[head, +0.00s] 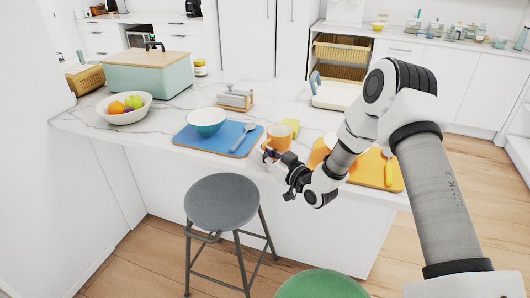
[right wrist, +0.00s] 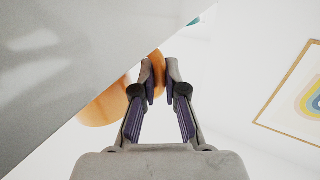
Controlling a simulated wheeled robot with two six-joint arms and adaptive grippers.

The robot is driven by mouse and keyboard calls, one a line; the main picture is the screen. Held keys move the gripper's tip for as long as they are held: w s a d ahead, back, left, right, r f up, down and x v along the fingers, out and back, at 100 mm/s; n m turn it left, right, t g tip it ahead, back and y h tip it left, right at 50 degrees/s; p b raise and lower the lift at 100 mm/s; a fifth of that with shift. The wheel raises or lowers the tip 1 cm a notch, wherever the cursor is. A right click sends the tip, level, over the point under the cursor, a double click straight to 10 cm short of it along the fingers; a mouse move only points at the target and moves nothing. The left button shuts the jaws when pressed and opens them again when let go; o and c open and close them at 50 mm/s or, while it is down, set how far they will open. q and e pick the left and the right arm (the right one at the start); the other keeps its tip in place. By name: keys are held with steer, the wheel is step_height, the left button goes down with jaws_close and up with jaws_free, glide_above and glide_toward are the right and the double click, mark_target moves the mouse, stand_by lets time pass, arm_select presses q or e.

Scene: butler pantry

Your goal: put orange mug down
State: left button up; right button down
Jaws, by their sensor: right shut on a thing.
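The orange mug (head: 280,138) is at the counter's front edge in the head view, between the blue and orange mats. My right gripper (head: 271,154) is at its near side, its fingers shut on the mug. In the right wrist view, orange shows between the fingertips (right wrist: 158,75), and a larger orange shape (right wrist: 105,107) is partly hidden by a grey surface. I cannot tell whether the mug's base touches the counter (head: 180,102). My left gripper is not in view.
Left of the mug, a blue mat (head: 188,143) holds a teal bowl (head: 207,120) and spoon. Right of it, an orange mat (head: 397,184) holds an orange bowl (head: 318,153), partly behind my arm. A yellow item (head: 292,125) lies behind the mug. A grey stool (head: 222,203) stands in front.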

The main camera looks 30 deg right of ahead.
steer(key=shift+f, duration=0.15)
steer(key=c, duration=1.2)
jaws_free()
steer(key=shift+w, duration=0.1)
steer(key=s, duration=0.4)
steer(key=s+d, duration=0.1)
steer(key=s, duration=0.3)
steer(key=s+d, duration=0.1)
steer(key=s, duration=0.3)
steer(key=shift+d, duration=0.1)
